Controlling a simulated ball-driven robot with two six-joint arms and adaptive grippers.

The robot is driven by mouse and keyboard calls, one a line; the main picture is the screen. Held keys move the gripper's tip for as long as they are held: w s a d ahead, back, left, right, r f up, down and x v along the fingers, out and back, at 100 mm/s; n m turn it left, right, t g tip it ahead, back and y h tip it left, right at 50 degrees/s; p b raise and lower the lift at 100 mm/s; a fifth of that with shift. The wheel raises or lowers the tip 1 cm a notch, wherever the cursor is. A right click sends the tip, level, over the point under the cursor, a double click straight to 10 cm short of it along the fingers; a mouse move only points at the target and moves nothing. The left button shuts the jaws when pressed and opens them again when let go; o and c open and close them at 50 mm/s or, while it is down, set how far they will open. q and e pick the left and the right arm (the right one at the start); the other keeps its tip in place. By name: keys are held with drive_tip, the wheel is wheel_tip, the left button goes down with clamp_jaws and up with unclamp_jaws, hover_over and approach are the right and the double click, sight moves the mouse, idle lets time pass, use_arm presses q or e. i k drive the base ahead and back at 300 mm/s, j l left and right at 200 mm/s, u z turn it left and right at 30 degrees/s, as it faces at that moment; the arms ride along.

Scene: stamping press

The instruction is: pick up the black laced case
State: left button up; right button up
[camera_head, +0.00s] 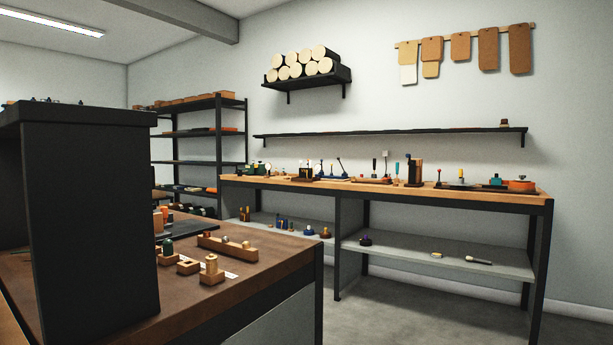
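I cannot make out a black laced case anywhere in the head view. Neither of my grippers is in view.
A brown table (262,268) with small wooden blocks and a tall black panel (88,215) fills the left foreground. Black shelving (219,145) stands behind it. The workbench has a grey lower shelf (440,258). Bare grey floor (400,312) lies right of the table.

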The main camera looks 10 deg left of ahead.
sight(301, 171)
drive_tip(key=i+l+z, duration=0.35)
drive_tip(key=i, duration=0.25)
drive_tip(key=i+l+z, duration=0.1)
drive_tip(key=i+l, duration=0.15)
drive_tip(key=i, duration=0.45)
drive_tip(key=i+l+z, duration=0.1)
drive_tip(key=i, duration=0.6)
drive_tip(key=i+l+z, duration=0.1)
drive_tip(key=i, duration=0.6)
drive_tip(key=i+j+u, duration=0.1)
drive_tip(key=i+u, duration=0.75)
drive_tip(key=u, duration=0.15)
drive_tip(key=i+l+u, duration=0.3)
drive_tip(key=u, duration=0.2)
drive_tip(key=i+j+u, duration=0.2)
drive_tip(key=i+u, duration=0.6)
drive_tip(key=i+l+u, duration=0.1)
drive_tip(key=i+u, duration=0.35)
drive_tip(key=i, duration=0.15)
drive_tip(key=i+z, duration=0.25)
drive_tip(key=i, duration=0.2)
drive_tip(key=i+j+z, duration=0.2)
drive_tip(key=i, duration=0.25)
drive_tip(key=i+j+z, duration=0.25)
drive_tip(key=i, duration=0.2)
